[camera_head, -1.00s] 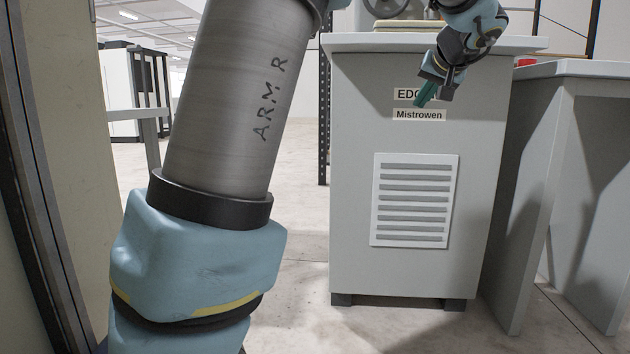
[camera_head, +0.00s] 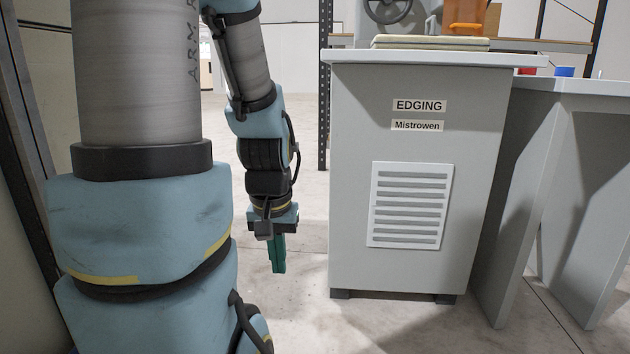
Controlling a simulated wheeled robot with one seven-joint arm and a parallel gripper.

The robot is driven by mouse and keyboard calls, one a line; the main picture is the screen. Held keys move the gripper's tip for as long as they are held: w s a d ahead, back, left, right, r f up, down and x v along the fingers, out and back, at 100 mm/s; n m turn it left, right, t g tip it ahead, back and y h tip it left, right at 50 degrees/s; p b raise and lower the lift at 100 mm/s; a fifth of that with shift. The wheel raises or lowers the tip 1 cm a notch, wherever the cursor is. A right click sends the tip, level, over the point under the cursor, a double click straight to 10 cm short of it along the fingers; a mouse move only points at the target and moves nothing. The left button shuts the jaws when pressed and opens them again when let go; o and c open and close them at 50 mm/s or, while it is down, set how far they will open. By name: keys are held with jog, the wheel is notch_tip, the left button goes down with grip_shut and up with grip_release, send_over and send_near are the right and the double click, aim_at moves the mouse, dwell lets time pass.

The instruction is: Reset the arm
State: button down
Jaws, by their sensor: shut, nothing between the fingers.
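My gripper (camera_head: 278,266) hangs straight down in the head view, its green fingers together and empty. It is left of the grey cabinet and in front of the bare floor, apart from anything else. My arm is folded, with the upper part at the left of the view and the forearm coming down beside it.
The grey cabinet (camera_head: 350,180) labelled EDGING and Mistrowen stands right of my gripper. A grey table (camera_head: 590,92) stands at the right. Floor between arm and cabinet is clear.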

notch_tip(320, 180, up, 37)
jog(key=p, duration=3.6)
jog(key=shift+w+r, duration=0.15)
jog(key=shift+r, duration=0.05)
jog(key=shift+d, duration=0.1)
